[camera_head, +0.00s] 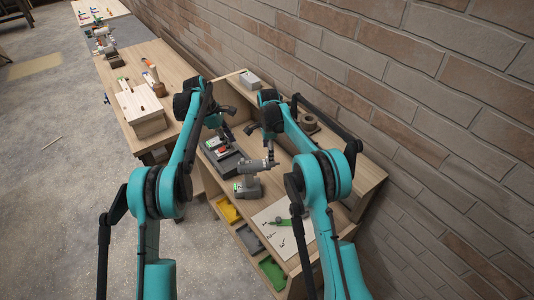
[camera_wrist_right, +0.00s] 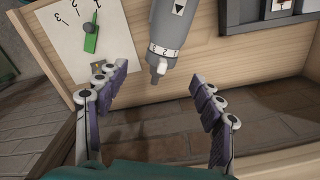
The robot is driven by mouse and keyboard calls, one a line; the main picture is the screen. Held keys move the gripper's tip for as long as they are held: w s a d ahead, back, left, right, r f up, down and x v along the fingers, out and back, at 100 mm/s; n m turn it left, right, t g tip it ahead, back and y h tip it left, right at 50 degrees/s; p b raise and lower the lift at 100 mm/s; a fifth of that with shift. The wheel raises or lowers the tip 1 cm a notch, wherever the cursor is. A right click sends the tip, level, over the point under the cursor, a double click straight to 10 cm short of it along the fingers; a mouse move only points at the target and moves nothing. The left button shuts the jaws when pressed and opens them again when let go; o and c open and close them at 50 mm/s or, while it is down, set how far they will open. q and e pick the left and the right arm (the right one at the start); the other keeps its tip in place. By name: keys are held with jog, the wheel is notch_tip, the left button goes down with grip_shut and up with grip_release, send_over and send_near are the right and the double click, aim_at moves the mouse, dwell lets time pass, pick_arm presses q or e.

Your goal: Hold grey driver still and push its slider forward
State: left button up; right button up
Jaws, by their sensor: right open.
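The grey driver (camera_head: 250,176) stands on its battery base on the workbench in the head view, its nose pointing right. In the right wrist view the driver's body (camera_wrist_right: 172,25) enters from the top. Its numbered collar and tip point down between the fingers. My right gripper (camera_wrist_right: 160,98) is open around the space in front of the tip, with no finger touching the driver. My left gripper (camera_head: 222,130) is above the dark tray, behind and left of the driver; its fingers are too small to read.
A dark tray (camera_head: 221,165) with a red item is left of the driver. Yellow, grey and green bins sit below. A brick wall stands behind.

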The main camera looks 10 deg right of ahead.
aim_at(267, 166)
jog(key=shift+w+a+f+m, duration=0.1)
jog(key=shift+w+f+m, duration=0.05)
jog(key=shift+f, duration=0.35)
jog(key=shift+w+a+f+m, duration=0.1)
jog(key=shift+f+m, duration=0.05)
jog(key=shift+f, duration=0.3)
notch_tip(267, 166, down, 8)
jog(key=shift+r, duration=0.1)
grip_shut()
